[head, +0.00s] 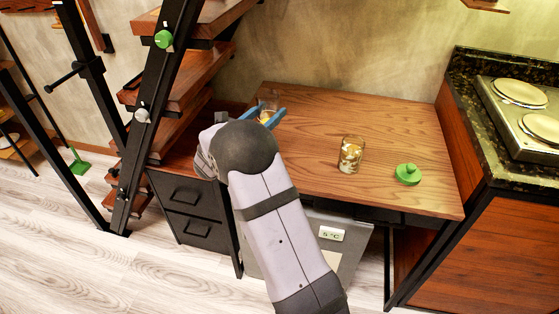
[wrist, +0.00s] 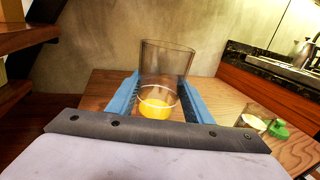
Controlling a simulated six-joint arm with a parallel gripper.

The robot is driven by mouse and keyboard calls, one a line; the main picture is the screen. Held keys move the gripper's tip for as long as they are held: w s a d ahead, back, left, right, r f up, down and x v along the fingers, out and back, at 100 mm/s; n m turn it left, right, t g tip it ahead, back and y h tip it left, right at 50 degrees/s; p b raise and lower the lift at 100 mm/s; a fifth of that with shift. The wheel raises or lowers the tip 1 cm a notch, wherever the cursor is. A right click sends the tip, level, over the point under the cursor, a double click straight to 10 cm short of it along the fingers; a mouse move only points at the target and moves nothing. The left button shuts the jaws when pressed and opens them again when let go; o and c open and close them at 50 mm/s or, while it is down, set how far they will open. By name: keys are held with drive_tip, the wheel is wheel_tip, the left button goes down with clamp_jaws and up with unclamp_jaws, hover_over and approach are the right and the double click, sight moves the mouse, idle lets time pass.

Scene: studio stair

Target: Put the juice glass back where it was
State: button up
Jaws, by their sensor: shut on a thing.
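The juice glass is a clear tumbler with a little orange juice at the bottom. In the wrist view the juice glass (wrist: 165,62) stands upright between the two blue fingers of my gripper (wrist: 158,97), which is shut on it. In the head view my gripper (head: 272,117) is at the table's back left corner, and the juice glass (head: 267,98) shows only partly behind the fingers and my arm. I cannot tell whether its base touches the wooden table (head: 310,110) or hangs just above it.
A second glass with pale contents (head: 350,154) stands mid-table, with a green knobbed object (head: 408,174) to its right. Open stairs (head: 185,85) rise close on the left. A stove counter (head: 470,105) borders the right. The table's middle back is clear.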

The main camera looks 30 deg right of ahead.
drive_tip(key=s+g, duration=0.1)
drive_tip(key=s+d+r+m+g+h, duration=0.1)
drive_tip(key=shift+s+m+g, duration=0.2)
drive_tip(key=shift+m+g, duration=0.5)
drive_tip(key=shift+g, duration=0.1)
drive_tip(key=shift+s+d+f, duration=0.1)
drive_tip(key=shift+s+f, duration=0.1)
drive_tip(key=shift+f, duration=1.55)
drive_tip(key=shift+s+d+f, duration=0.1)
drive_tip(key=shift+s+f, duration=0.1)
drive_tip(key=shift+f, duration=1.55)
drive_tip(key=shift+s+f, duration=0.2)
drive_tip(key=shift+f, duration=1.55)
drive_tip(key=shift+f+b, duration=0.2)
drive_tip(key=shift+b, duration=0.1)
drive_tip(key=o, duration=1.3)
